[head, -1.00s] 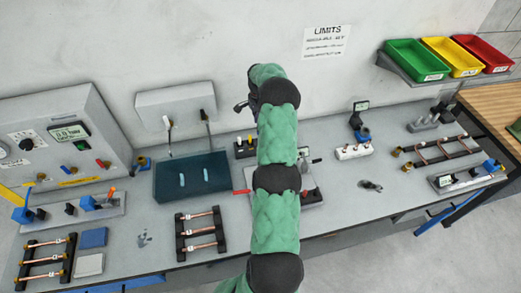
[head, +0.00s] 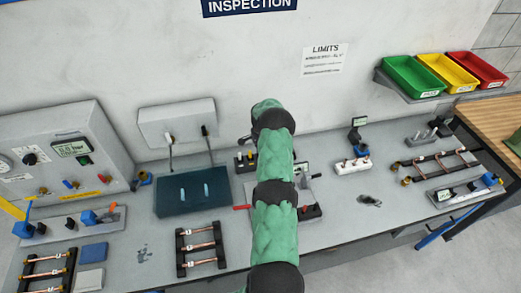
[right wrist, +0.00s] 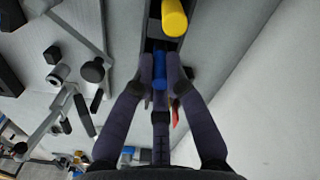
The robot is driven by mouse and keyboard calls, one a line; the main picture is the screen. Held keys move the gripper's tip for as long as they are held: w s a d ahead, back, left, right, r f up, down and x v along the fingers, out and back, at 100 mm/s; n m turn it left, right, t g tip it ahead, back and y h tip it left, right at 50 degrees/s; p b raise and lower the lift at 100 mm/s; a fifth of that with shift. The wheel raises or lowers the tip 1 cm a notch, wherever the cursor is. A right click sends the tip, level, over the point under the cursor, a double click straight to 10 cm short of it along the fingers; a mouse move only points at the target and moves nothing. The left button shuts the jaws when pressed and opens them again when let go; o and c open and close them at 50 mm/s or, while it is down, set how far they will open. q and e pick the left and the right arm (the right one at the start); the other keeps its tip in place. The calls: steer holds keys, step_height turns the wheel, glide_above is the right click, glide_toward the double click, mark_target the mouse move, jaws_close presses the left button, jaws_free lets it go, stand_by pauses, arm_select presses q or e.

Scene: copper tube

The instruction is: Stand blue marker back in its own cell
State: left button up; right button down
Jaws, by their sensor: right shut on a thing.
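My right gripper (right wrist: 160,82) is shut on the blue marker (right wrist: 160,66) in the right wrist view. Only a short blue length shows between the fingertips. The marker is at the dark marker holder (right wrist: 151,45), just below the yellow marker (right wrist: 174,18) in the picture. I cannot tell whether its lower end is inside a cell. In the head view the holder (head: 241,165) stands near the wall, partly behind my green right arm. The right gripper is mostly hidden there by that arm. My left gripper is not in view.
A white block (head: 352,165) and tube racks (head: 201,248) stand on the bench. Bare bench shows at front right.

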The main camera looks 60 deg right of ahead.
steer(key=shift+a+f+b, duration=0.1)
steer(key=shift+f+b, duration=0.05)
steer(key=shift+b, duration=0.15)
steer(key=c, duration=1.3)
jaws_free()
steer(key=shift+o, duration=0.2)
steer(key=shift+r, duration=0.2)
steer(key=shift+r+p, duration=0.25)
steer(key=shift+p, duration=0.05)
step_height(320, 180, up, 12)
steer(key=b, duration=0.2)
steer(key=shift+f, duration=0.2)
